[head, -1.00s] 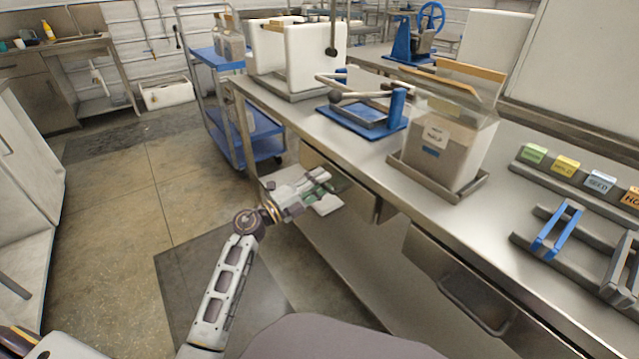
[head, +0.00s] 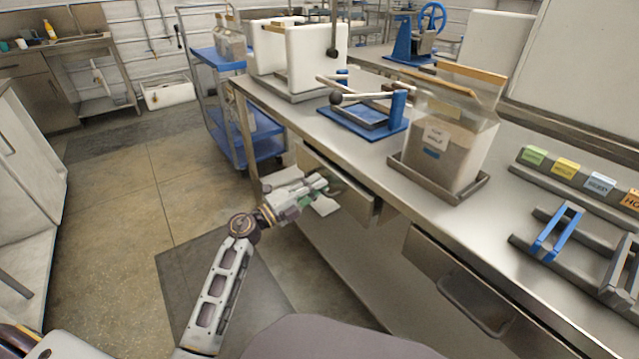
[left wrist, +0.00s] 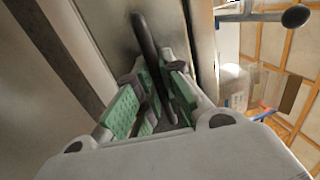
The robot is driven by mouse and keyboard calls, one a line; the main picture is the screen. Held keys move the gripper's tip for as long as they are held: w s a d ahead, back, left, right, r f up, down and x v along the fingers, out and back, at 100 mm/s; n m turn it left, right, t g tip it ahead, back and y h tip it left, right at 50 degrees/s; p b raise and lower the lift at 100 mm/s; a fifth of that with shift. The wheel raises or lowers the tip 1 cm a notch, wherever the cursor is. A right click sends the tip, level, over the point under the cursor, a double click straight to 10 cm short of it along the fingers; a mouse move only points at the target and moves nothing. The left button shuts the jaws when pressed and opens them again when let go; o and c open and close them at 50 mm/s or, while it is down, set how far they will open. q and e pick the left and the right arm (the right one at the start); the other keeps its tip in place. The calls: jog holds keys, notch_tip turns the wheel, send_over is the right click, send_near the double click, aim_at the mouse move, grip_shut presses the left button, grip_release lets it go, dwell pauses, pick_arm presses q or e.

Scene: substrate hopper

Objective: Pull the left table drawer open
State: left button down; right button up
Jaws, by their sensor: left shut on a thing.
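The left table drawer (head: 362,203) is under the steel worktable, and its front stands a little out from the table. My left gripper (head: 318,190) is at this drawer front in the head view. In the left wrist view, the drawer's dark bar handle (left wrist: 146,40) runs between the green-padded fingers of my left gripper (left wrist: 158,88), which is shut on it. The gripper hides most of the handle in the head view. My right gripper is not in view.
A second drawer (head: 470,290) with a handle is to the right under the same worktable (head: 375,165). A blue cart (head: 235,130) stands beyond the table's far end. The floor (head: 130,200) left of my arm is clear. A labelled bin (head: 440,150) stands on the tabletop.

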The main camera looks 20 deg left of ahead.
pick_arm(q)
jog(key=r+p+v, duration=0.2)
jog(key=v, duration=0.8)
jog(key=r+p+v, duration=0.2)
jog(key=v, duration=0.8)
jog(key=shift+s+a, duration=0.45)
jog(key=shift+s, duration=0.1)
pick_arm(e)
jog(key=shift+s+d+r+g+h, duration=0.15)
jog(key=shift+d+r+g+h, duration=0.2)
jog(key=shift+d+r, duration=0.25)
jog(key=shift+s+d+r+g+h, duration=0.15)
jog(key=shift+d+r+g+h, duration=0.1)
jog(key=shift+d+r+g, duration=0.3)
pick_arm(q)
jog(key=shift+f, duration=0.1)
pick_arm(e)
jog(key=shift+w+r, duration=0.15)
pick_arm(q)
jog(key=c, duration=1.5)
grip_release()
jog(key=v, duration=1.2)
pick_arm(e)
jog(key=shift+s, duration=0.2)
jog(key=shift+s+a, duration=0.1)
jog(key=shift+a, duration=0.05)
